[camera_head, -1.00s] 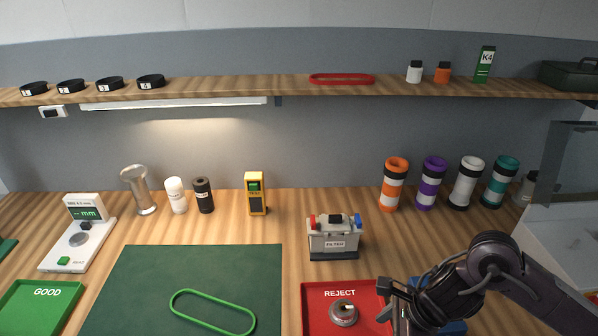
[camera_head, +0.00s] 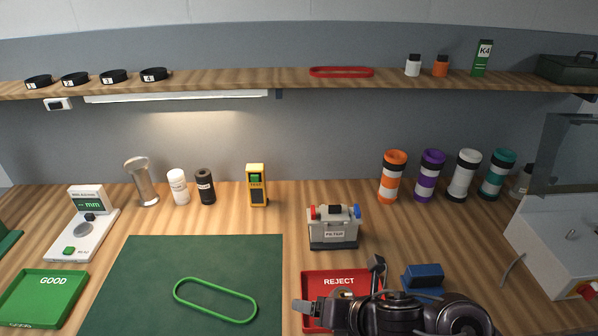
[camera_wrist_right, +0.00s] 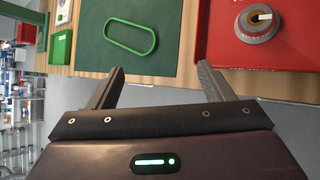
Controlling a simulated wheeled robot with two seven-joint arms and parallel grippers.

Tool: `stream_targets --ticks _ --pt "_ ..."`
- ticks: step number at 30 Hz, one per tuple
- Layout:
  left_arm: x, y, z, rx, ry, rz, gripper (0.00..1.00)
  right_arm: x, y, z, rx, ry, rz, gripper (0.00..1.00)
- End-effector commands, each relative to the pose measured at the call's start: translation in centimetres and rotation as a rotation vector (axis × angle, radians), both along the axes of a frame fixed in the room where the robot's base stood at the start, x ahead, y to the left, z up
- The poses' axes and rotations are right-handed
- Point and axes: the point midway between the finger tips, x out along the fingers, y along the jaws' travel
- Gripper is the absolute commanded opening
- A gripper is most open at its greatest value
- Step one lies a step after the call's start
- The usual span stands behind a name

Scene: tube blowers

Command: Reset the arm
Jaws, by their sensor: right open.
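My right gripper (camera_head: 341,286) is at the bottom right of the head view, in front of and partly over the red REJECT tray (camera_head: 313,279). Its jaws are apart and empty; in the right wrist view the two fingers (camera_wrist_right: 157,85) stand wide open with nothing between them. A round grey metal part (camera_wrist_right: 258,22) lies in the red tray in the wrist view; in the head view my gripper hides most of it. My left gripper is not in view.
A green mat (camera_head: 150,275) holds a green ring belt (camera_head: 215,301). A green GOOD tray (camera_head: 40,296) lies at left, a gauge (camera_head: 83,230) behind it. A tester box (camera_head: 334,228) and a blue block (camera_head: 424,277) stand behind my right arm. Several coloured tubes (camera_head: 392,178) line the back right.

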Motion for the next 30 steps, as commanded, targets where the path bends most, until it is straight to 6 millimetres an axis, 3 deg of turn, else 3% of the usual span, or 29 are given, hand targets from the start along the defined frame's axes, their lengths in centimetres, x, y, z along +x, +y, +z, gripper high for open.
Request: stream_targets --ticks 2,6,8,12,18,22,30 --pt "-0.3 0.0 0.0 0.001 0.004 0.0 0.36 0.1 0.1 0.8 0.207 0.13 -0.317 0.74" --pt "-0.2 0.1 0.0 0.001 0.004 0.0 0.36 -0.1 -3.6 0.9 0.577 0.405 -0.965 0.74" --pt "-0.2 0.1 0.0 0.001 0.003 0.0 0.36 -0.8 -5.5 0.4 0.699 0.502 -1.201 0.74" --pt "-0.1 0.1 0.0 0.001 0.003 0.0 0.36 -3.3 -9.3 -1.4 0.908 0.677 -1.662 0.74" --pt "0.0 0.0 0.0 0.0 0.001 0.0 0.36 -8.0 -13.3 -3.7 1.112 0.835 -2.216 0.74" --pt "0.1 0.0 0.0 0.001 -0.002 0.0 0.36 -11.5 -15.1 -4.9 1.206 0.893 -2.547 0.74" --pt "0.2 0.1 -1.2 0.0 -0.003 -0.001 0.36 -9.6 -14.7 -14.1 1.164 0.893 -2.551 0.74"
